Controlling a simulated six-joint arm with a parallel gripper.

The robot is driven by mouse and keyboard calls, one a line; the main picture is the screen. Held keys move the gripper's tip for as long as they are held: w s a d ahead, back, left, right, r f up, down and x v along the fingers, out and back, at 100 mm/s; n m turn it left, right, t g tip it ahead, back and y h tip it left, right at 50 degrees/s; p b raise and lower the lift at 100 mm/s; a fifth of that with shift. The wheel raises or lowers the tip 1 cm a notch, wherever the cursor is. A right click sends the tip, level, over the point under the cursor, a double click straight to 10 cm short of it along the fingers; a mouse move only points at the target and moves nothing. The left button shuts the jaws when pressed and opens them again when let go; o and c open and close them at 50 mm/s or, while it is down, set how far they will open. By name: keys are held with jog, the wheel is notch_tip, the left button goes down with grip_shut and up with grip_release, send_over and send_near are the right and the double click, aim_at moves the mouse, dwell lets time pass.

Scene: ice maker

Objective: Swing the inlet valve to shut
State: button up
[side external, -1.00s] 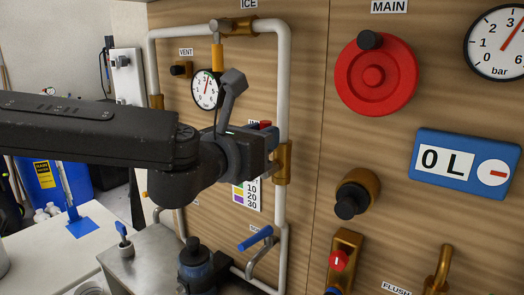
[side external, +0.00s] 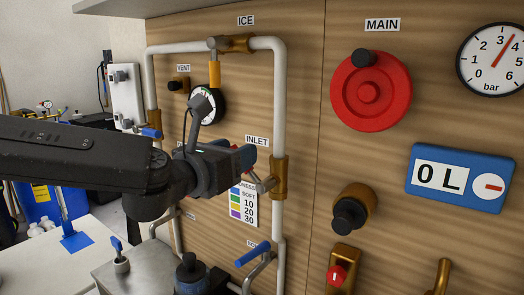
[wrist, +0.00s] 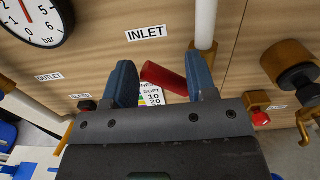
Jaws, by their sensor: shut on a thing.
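The inlet valve has a brass body (side external: 280,178) on the right white vertical pipe, under the INLET label (side external: 257,141). Its metal lever (side external: 263,185) slants up and left from the body, off the pipe's line. The lever's red handle (wrist: 165,77) lies between the two blue fingers of my gripper (wrist: 163,62) in the wrist view, tilted. My gripper (side external: 246,158) is shut on this handle, left of the pipe. In the side view the gripper mostly hides the handle.
A dial gauge (side external: 207,104) is close above my wrist and partly covered by it. A blue-handled valve (side external: 253,254) is below. The red MAIN wheel (side external: 371,90) and a black knob (side external: 349,215) stand out to the right.

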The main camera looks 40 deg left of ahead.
jog(key=shift+o, duration=0.6)
jog(key=shift+g, duration=0.3)
jog(key=f, duration=0.2)
jog(key=a+f, duration=0.1)
jog(key=f, duration=0.1)
jog(key=shift+a, duration=0.1)
jog(key=shift+o, duration=1.4)
jog(key=shift+f, duration=0.2)
jog(key=s, duration=0.7)
jog(key=shift+r, duration=0.2)
